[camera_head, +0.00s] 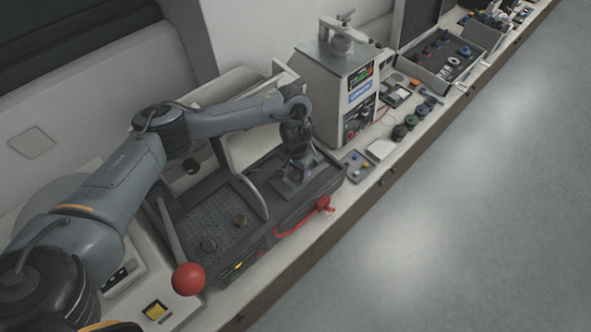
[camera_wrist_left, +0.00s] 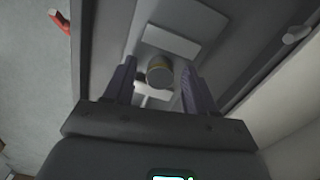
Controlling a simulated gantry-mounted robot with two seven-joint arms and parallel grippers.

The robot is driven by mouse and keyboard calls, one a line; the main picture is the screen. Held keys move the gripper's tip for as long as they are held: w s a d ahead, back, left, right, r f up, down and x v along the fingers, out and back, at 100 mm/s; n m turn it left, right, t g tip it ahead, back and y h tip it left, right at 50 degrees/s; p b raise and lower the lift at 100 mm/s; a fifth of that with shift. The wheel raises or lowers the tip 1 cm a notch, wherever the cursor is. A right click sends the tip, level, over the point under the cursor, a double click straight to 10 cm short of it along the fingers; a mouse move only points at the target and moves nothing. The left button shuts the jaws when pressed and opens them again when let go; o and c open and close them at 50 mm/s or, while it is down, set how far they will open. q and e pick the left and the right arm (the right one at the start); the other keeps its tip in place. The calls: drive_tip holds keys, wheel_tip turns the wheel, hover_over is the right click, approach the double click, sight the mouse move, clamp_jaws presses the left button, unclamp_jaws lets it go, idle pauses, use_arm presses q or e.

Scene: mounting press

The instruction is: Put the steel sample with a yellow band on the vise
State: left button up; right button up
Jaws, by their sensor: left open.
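The steel sample with a yellow band (camera_wrist_left: 159,71) is a short grey cylinder, seen end-on in the left wrist view. My left gripper (camera_wrist_left: 158,80) is open, with one finger on each side of the sample and a visible gap to it. Light grey plates of the vise (camera_wrist_left: 172,43) show beyond the sample; I cannot tell whether it rests on them. In the head view my left gripper (camera_head: 296,172) points down over the vise (camera_head: 287,188), and the sample cannot be made out there. My right gripper is not in view.
A lever with a red ball (camera_head: 188,279) stands in front. A red handle (camera_head: 323,203) is at the vise's right front. A white press cabinet (camera_head: 340,85) rises behind.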

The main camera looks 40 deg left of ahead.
sight(296, 172)
use_arm(q)
drive_tip(key=shift+r, duration=0.2)
wheel_tip(296, 172, up, 12)
drive_tip(key=p, duration=0.4)
idle(0.5)
